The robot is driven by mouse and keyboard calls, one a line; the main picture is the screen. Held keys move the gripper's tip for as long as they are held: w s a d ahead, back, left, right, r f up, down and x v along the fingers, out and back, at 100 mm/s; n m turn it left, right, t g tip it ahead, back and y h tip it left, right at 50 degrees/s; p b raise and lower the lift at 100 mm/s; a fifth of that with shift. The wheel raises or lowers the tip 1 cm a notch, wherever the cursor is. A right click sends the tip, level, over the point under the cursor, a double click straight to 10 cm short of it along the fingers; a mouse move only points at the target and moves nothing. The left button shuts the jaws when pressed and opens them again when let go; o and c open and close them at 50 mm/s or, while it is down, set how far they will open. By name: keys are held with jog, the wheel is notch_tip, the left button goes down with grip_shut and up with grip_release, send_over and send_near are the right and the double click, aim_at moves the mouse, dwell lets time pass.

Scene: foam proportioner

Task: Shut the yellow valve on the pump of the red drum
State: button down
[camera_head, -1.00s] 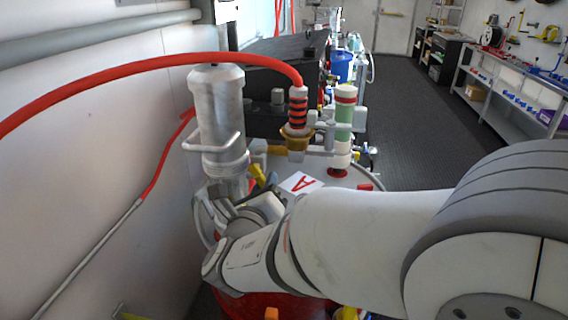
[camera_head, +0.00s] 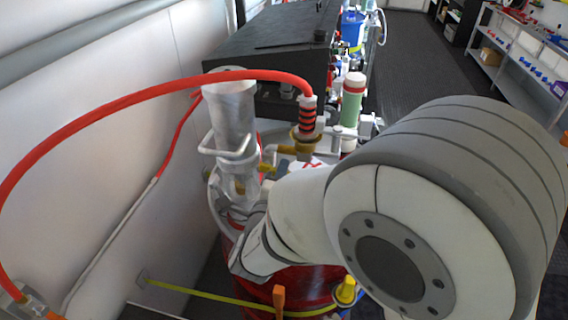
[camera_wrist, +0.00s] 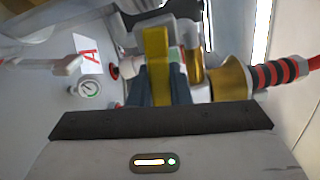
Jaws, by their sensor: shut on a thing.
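The yellow valve (camera_wrist: 157,55) shows in the wrist view as an upright flat handle between the two dark blue-grey fingers of my gripper (camera_wrist: 161,82). The fingers are shut on it. In the head view the handle and my fingers are hidden behind my arm. The pump (camera_head: 232,125) is a grey cylinder standing on the red drum (camera_head: 295,288), left of my arm. A brass fitting (camera_wrist: 229,78) sits right of the handle in the wrist view.
A red hose (camera_head: 130,95) arches from the left to its black-banded end (camera_head: 308,112) above the drum. A green and white tube (camera_head: 351,105) stands behind. A pale wall (camera_head: 90,180) is close on the left.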

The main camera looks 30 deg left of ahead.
jog(key=shift+n, duration=0.3)
jog(key=c, duration=1.6)
grip_release()
jog(key=shift+s, duration=0.3)
jog(key=b+v, duration=0.1)
jog(key=v, duration=0.6)
jog(key=shift+s+d+r, duration=0.1)
jog(key=shift+d, duration=0.05)
